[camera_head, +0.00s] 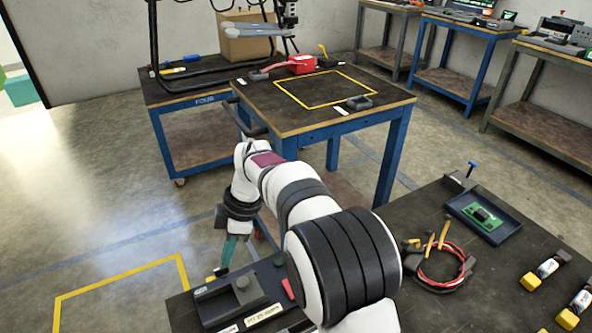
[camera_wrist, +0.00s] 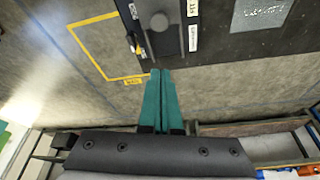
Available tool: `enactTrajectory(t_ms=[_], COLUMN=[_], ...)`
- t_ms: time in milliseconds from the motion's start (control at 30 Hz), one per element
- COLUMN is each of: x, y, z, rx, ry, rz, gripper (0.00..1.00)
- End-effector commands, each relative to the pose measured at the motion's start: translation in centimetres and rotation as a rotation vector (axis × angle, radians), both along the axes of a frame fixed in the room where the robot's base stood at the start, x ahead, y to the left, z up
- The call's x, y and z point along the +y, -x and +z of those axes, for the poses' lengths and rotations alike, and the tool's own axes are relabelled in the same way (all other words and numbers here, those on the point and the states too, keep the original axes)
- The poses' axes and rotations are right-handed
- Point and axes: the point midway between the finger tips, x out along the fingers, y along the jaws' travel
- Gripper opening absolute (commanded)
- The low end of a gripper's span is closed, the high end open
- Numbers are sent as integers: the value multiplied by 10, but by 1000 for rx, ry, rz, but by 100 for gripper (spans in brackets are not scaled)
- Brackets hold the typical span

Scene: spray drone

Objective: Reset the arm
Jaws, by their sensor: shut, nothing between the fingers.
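My white and black arm (camera_head: 297,202) reaches out from the bottom of the head view and bends down at its far end. My gripper (camera_head: 227,258) points downward at the far left edge of the near workbench, close to a dark tray. In the wrist view my gripper (camera_wrist: 161,72) shows two teal fingers pressed together with nothing between them. The fingertips lie in front of the floor and the bench edge in that view. Part of the gripper is hidden by the wrist in the head view.
The near workbench (camera_head: 527,239) bears a dark tray (camera_head: 212,308), a green circuit board (camera_head: 482,214), a red and black cable loop (camera_head: 462,277) and several small batteries. Beyond stands a blue-legged table (camera_head: 318,118) with a yellow square and a red item (camera_head: 302,64). Floor lies open at left.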

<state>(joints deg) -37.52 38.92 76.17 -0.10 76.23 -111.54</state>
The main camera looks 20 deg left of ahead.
Motion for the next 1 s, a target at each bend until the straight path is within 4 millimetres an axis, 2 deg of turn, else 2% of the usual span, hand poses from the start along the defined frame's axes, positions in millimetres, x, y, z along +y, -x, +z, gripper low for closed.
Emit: enactTrajectory(t_ms=[67, 167, 200, 267, 300, 400, 500, 600, 1000], x=[-40, -129, -167, -217, -246, -292, -313, -320, -320], y=[-2, 17, 34, 68, 94, 153, 193, 209, 211], z=[25, 63, 74, 83, 84, 73, 57, 49, 48], rx=[34, 128, 175, 247, 294, 395, 461, 492, 499], ry=[35, 120, 155, 202, 227, 269, 290, 298, 302], rz=[-210, -713, -950, -1308, -1536, -2016, -2321, -2459, -2477], gripper=[0, 0, 0, 0, 0, 0, 0, 0, 0])
